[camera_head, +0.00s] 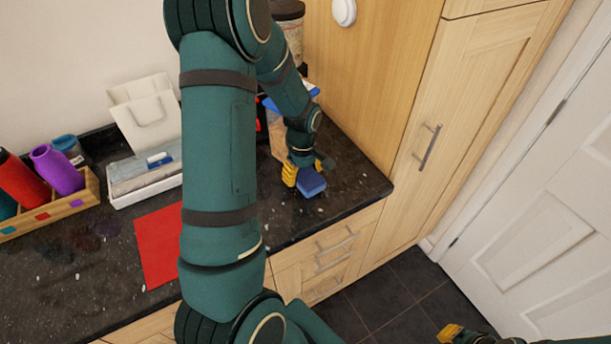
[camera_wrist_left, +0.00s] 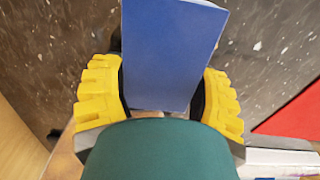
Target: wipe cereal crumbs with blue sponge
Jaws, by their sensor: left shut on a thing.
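The blue sponge (camera_head: 312,183) is a block between the yellow fingers of my left gripper (camera_head: 304,176), near the counter's right front corner. In the left wrist view the sponge (camera_wrist_left: 172,52) fills the space between both fingers (camera_wrist_left: 160,100), which are shut on it. I cannot tell whether it touches the counter. Pale specks (camera_head: 320,209) show on the dark counter (camera_head: 345,187); I cannot tell crumbs from the stone's own flecks. My right gripper (camera_head: 451,333) is barely in view at the bottom right, above the floor; its opening is unclear.
A red mat (camera_head: 157,245) lies on the counter, partly behind my left arm. A white tray (camera_head: 145,190) and a wooden holder with several bottles (camera_head: 50,221) stand to the left. A jar (camera_head: 289,25) stands behind the arm. A tall wooden cabinet (camera_head: 375,80) borders the counter's right.

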